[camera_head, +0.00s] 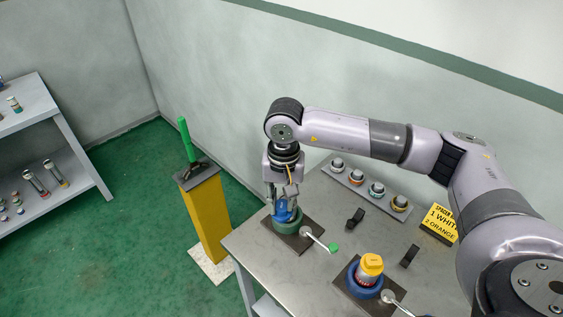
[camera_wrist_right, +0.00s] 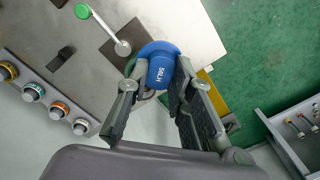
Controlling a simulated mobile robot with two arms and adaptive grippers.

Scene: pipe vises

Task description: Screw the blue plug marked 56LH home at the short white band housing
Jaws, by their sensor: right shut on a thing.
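The blue plug marked 56LH (camera_wrist_right: 161,72) is between the fingers of my right gripper (camera_wrist_right: 154,88), which is shut on it. In the head view the gripper (camera_head: 284,206) points straight down and holds the blue plug (camera_head: 287,214) at the green ring-shaped vise (camera_head: 288,227) near the table's left edge. A wider blue round part (camera_wrist_right: 150,49) shows under the plug in the wrist view. The housing in this vise is hidden by the plug and fingers, so its white band and the thread depth cannot be seen. My left gripper is not in view.
A blue vise (camera_head: 364,291) holds a housing with a yellow-orange cap (camera_head: 371,265). The green-knobbed lever (camera_head: 322,240) lies beside the green vise. A rack (camera_head: 366,187) of several ringed parts and a yellow sign (camera_head: 439,222) stand behind. A yellow post (camera_head: 205,218) stands left of the table.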

